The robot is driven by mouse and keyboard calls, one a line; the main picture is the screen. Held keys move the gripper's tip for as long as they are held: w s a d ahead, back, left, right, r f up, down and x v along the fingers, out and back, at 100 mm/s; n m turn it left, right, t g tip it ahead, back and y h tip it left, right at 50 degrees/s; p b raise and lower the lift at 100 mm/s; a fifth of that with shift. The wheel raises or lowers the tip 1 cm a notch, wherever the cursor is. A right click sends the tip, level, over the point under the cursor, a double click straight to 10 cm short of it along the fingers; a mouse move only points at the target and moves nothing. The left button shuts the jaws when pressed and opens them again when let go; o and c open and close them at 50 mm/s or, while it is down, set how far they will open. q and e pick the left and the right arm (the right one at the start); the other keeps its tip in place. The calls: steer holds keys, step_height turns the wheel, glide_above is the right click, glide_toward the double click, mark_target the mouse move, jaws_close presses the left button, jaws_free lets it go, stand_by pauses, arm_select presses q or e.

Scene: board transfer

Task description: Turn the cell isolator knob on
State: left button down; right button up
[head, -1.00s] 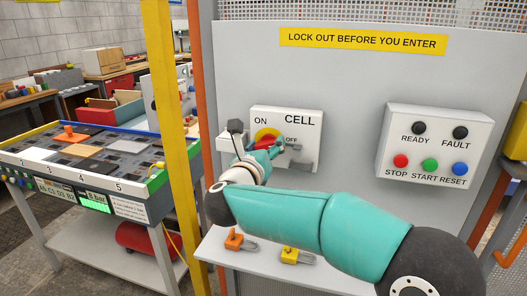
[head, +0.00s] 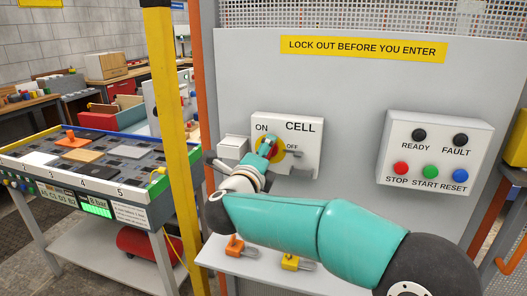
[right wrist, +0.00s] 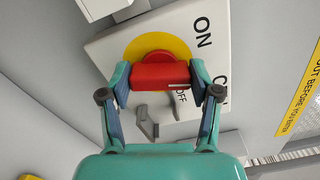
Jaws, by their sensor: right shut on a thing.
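The cell isolator is a white box (head: 312,170) on the grey panel, marked ON at upper left and OFF at right. Its red knob (right wrist: 160,75) sits on a yellow disc (right wrist: 148,44). My right gripper (head: 271,145) is at the knob; in the right wrist view (right wrist: 157,90) its fingers are closed on two opposite sides of the red knob. In the head view the gripper hides most of the knob, so its exact angle is hard to read. My left gripper is not in view.
A grey hasp-like part (right wrist: 146,122) sticks out beside the knob. A button box (head: 437,150) is at right. Padlocks, one orange (head: 235,246) and one yellow (head: 290,262), lie on the shelf below. A yellow post (head: 172,130) stands at left.

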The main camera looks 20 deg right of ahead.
steer(key=shift+w+a+n+p, duration=0.15)
steer(key=shift+n+p, duration=0.1)
steer(key=shift+n, duration=0.6)
steer(key=shift+s+a+n+p, duration=0.1)
steer(key=shift+n+p, duration=0.15)
steer(key=shift+n, duration=0.6)
steer(key=o, duration=1.1)
steer(key=shift+w+f, duration=0.15)
steer(key=shift+o, duration=0.2)
steer(key=shift+d, duration=0.1)
steer(key=v, duration=1.2)
